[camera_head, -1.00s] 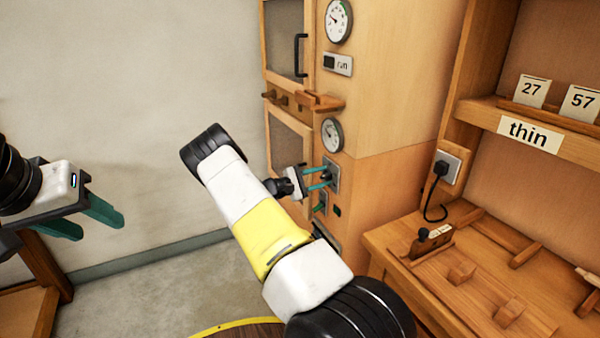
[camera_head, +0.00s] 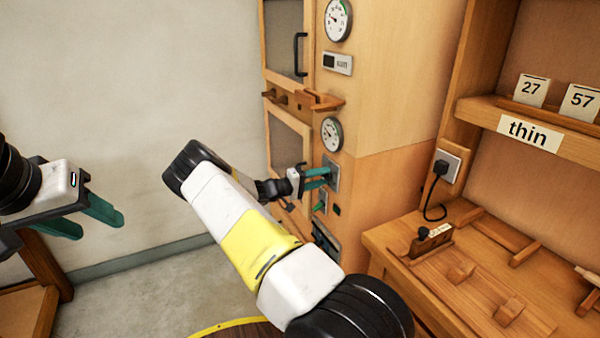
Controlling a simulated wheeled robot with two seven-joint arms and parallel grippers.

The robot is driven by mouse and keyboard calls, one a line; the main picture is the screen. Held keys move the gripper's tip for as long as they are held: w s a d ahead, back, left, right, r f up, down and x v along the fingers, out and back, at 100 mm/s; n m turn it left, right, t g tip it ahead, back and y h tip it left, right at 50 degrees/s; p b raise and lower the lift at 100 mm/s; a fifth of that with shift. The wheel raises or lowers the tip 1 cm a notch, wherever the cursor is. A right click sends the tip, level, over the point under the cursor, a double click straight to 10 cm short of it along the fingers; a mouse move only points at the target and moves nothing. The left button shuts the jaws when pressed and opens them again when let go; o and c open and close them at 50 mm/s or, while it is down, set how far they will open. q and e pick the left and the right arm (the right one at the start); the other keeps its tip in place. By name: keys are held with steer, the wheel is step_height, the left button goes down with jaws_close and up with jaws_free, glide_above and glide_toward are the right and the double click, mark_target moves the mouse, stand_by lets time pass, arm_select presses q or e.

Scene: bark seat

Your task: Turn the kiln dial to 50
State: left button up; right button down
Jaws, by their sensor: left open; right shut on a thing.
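The tall wooden kiln (camera_head: 385,100) stands in the middle, with its controls on the narrow side facing me. My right gripper (camera_head: 318,178) is shut at the grey plate (camera_head: 333,173) below the lower gauge. Its teal fingers are on the kiln dial, which they mostly hide, so its setting cannot be read. The lower gauge (camera_head: 331,134) and the upper gauge (camera_head: 338,19) have needles too small to read exactly. A small display plate (camera_head: 338,64) sits between them. My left gripper (camera_head: 88,217) is open and empty at the far left, away from the kiln.
A small green lever (camera_head: 320,207) is just below the dial plate. A wooden latch (camera_head: 320,102) juts from the kiln doors. At right are a workbench (camera_head: 400,235), a plugged-in cord (camera_head: 434,200), and a shelf labelled "thin" (camera_head: 529,134) with tags 27 and 57. Floor at left is clear.

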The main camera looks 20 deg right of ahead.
steer(key=shift+f+m, duration=0.1)
steer(key=shift+m, duration=1.5)
steer(key=shift+a, duration=0.1)
steer(key=c, duration=0.9)
jaws_free()
steer(key=shift+m, duration=0.3)
steer(key=shift+s+a, duration=0.15)
steer(key=shift+a, duration=1.8)
steer(key=shift+s+a, duration=0.1)
steer(key=shift+a, duration=1.8)
